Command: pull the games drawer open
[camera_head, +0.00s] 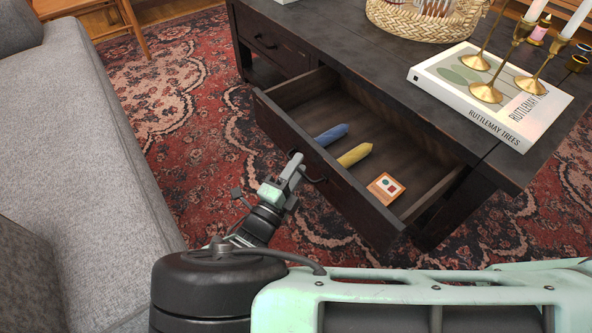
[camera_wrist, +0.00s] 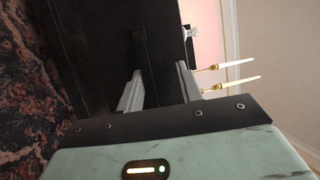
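The games drawer (camera_head: 335,178) is pulled well out of the dark wooden coffee table (camera_head: 388,78). Inside lie a blue rolled item (camera_head: 331,135), a yellow rolled item (camera_head: 355,154) and a small orange-edged card box (camera_head: 386,188). The drawer's dark handle (camera_head: 317,179) is on its front face. My gripper (camera_head: 294,166) is at the drawer front, close beside the handle. In the wrist view, the two grey fingers of my gripper (camera_wrist: 158,88) stand apart in front of a dark surface. I see no finger closed on the handle, and contact is unclear.
A second, shut drawer (camera_head: 270,44) is farther left in the table. A book (camera_head: 490,95) with brass candlesticks (camera_head: 487,92) and a woven basket (camera_head: 425,22) stand on top. A grey sofa (camera_head: 70,140) is at the left. Patterned rug (camera_head: 185,130) lies clear between.

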